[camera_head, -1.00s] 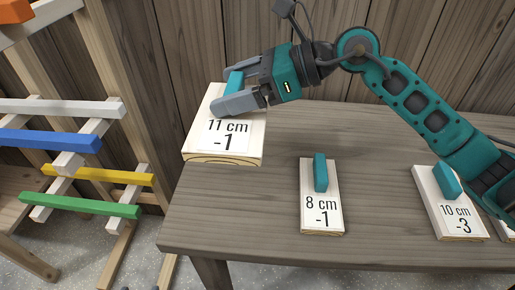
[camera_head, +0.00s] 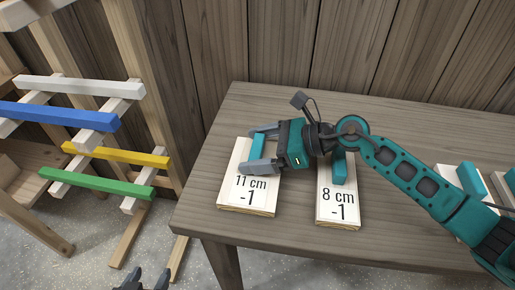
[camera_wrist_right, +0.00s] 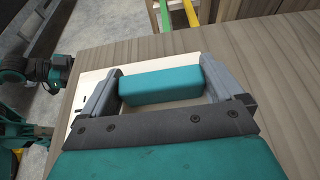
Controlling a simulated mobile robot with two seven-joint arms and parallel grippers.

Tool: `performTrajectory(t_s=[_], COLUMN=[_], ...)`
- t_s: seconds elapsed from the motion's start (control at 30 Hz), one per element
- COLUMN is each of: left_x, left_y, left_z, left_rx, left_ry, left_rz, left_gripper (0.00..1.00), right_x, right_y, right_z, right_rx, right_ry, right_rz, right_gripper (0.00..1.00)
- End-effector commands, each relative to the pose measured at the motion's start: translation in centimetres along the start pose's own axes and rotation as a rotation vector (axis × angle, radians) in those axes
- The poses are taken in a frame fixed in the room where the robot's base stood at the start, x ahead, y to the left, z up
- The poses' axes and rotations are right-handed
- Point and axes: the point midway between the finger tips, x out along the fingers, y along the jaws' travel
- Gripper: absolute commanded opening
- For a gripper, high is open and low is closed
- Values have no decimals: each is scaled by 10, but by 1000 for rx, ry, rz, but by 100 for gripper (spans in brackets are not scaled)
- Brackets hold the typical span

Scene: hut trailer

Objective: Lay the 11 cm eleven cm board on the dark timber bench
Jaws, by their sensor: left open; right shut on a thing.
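The 11 cm board (camera_head: 262,204), pale wood with an "11 cm -1" label and a teal handle (camera_wrist_right: 158,85), lies flat at the left end of the dark timber bench (camera_head: 400,232). My right gripper (camera_head: 256,148) is shut on the teal handle, one finger at each end of it. The wrist view shows the pale board under the fingers; whether its whole underside touches the bench is hidden. My left gripper (camera_head: 144,281) shows only its dark fingertips at the bottom edge of the head view, open and empty, away from the bench.
The 8 cm board (camera_head: 338,207) lies just right of the 11 cm board, a narrow gap between, partly behind my right wrist. More boards with teal handles (camera_head: 471,180) lie further right. A rack with coloured bars (camera_head: 110,155) stands left of the bench.

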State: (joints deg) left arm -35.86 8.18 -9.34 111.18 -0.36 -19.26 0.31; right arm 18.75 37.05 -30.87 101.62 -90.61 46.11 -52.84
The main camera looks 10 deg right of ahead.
Motion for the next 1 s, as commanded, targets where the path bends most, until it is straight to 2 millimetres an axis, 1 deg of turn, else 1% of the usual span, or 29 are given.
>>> performTrajectory(t_s=[0.27,0.37,0.4,0.47,0.67,0.8,0.87,0.97,1.0], left_x=[0,3,3,2,2,-1,1,3,4], left_y=[0,0,0,0,0,-1,0,0,0], left_z=[0,3,3,2,2,-2,0,2,3], left_rx=[0,0,0,0,0,0,0,0,0], left_ry=[1,1,1,1,1,2,4,4,4], left_rz=[-1,-1,-1,-1,-1,-1,-1,-1,-1], left_gripper=[60,60,60,60,60,60,60,60,60], right_x=[0,2,2,1,1,-2,-9,-27,-35], right_y=[-1,0,0,0,0,0,-1,0,-1], right_z=[0,-4,-5,-4,-3,1,-2,-3,-4], right_rx=[-1,-1,-1,-1,-1,-1,-2,-2,-2], right_ry=[-2,-2,0,0,0,0,3,4,5], right_rz=[-1,-1,-1,-1,-1,-1,-3,-3,-4], right_gripper=[57,57,95,100,100,100,100,100,100])
